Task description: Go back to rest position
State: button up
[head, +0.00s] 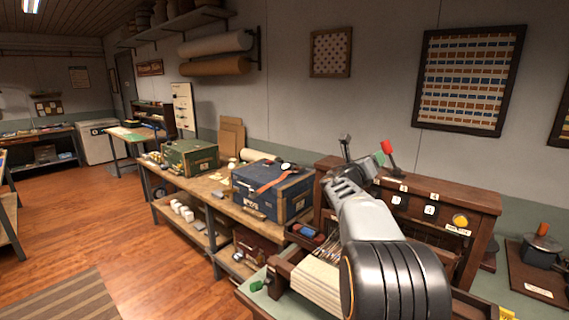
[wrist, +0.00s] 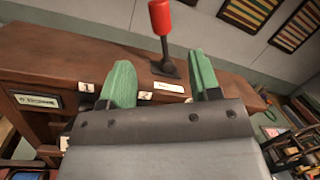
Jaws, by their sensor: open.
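My gripper (head: 362,150) is raised at the top left of a dark wooden cabinet (head: 465,196) in the head view. In the wrist view, the green fingers of my gripper (wrist: 162,78) are spread apart with nothing held between them. A lever with a red handle (wrist: 160,17) stands on the cabinet top (wrist: 50,50), beyond the gap between the fingers. The red handle also shows in the head view (head: 386,146), just right of a green fingertip. My arm hides part of the cabinet front.
A blue case (head: 262,190) and a green case (head: 188,157) sit on the long workbench (head: 215,197) to the left. Framed textiles hang on the wall (head: 380,100). The wooden floor (head: 140,245) at the left is mostly clear.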

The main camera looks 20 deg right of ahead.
jog(key=s+a+f+m+g+y, duration=0.1)
jog(key=s+a+f+m+y, duration=0.5)
jog(key=a, duration=0.5)
jog(key=s+a+f+m+g+y, duration=0.1)
jog(key=s+a+f+m+y, duration=0.5)
jog(key=s+a+f+m, duration=0.2)
jog(key=s+a+f+m+g+y, duration=0.1)
jog(key=s+a+f+m+y, duration=0.5)
jog(key=a+m, duration=0.8)
notch_tip(320, 180, down, 4)
jog(key=shift+s+a+f+m, duration=0.1)
jog(key=shift+s+a+m, duration=0.2)
jog(key=shift+s+a, duration=0.85)
jog(key=shift+w, duration=0.1)
